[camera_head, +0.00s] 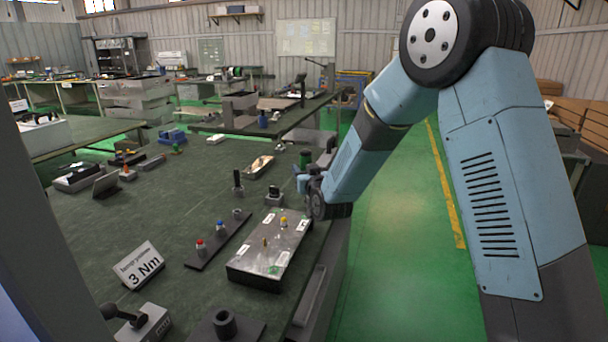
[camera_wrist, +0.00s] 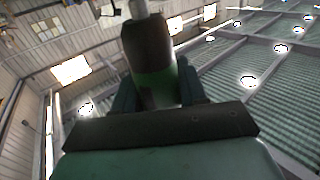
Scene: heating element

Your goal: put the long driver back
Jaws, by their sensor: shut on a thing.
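The driver (camera_wrist: 150,50) fills the middle of the wrist view, with a dark and green handle and a metal shaft at the top edge. My gripper (camera_wrist: 158,92) is shut on its handle, with one finger at each side. In the head view my gripper (camera_head: 306,182) is above the table's right edge, beyond the metal box. A dark ring-shaped socket (camera_head: 224,323) stands on a plate at the near edge.
The metal box (camera_head: 254,277) has a yellow-topped part and a brass pin on top. A "3 Nm" sign (camera_head: 139,265) and a lever device (camera_head: 143,321) stand at left. Small parts stand behind the box. The table's middle left is clear.

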